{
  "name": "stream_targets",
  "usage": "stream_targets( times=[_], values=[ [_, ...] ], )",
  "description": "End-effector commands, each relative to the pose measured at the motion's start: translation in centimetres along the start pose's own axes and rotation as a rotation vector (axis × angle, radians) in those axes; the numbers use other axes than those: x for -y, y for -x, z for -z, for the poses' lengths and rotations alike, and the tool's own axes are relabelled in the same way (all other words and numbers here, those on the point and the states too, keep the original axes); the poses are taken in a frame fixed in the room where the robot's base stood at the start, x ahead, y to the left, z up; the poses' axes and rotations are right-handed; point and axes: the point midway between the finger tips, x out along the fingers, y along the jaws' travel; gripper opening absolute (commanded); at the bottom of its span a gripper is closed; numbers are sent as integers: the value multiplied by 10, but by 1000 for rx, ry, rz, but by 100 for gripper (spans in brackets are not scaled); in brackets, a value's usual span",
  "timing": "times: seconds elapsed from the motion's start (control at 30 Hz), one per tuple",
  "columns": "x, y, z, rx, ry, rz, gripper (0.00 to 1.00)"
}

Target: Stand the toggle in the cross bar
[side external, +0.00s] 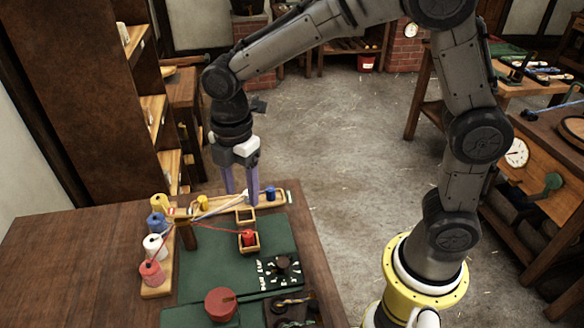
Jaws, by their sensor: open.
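My gripper (241,188) points down at the back of the table, its two violet fingers apart and nothing seen between them. It is over or just in front of a long wooden bar (232,205), which may be the cross bar. A yellow piece (202,202) stands on the bar left of the fingers. A blue piece (270,194) stands right of them, close to the right finger. A red piece (248,238) sits in a small square wooden holder nearer the front. I cannot tell which piece is the toggle. Fingertip contact is unclear.
Several thread spools (154,245) stand on a wooden rack at left, with strands running past a dark post (187,235). The green mat (205,265) has clear room.

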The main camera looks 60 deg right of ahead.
Motion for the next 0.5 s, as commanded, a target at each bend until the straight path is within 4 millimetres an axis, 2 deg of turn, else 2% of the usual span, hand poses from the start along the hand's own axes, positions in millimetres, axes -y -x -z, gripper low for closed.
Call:
stream_targets(
  times=[0.13, 0.27, 0.4, 0.5],
  values=[
    [6, 11, -8, -9, -65, -24, 60],
    [28, 40, -34, -40, -282, -90, 60],
    [71, 71, -69, -105, -632, -186, 60],
    [106, 83, -91, -165, -884, -249, 60]
  ],
)
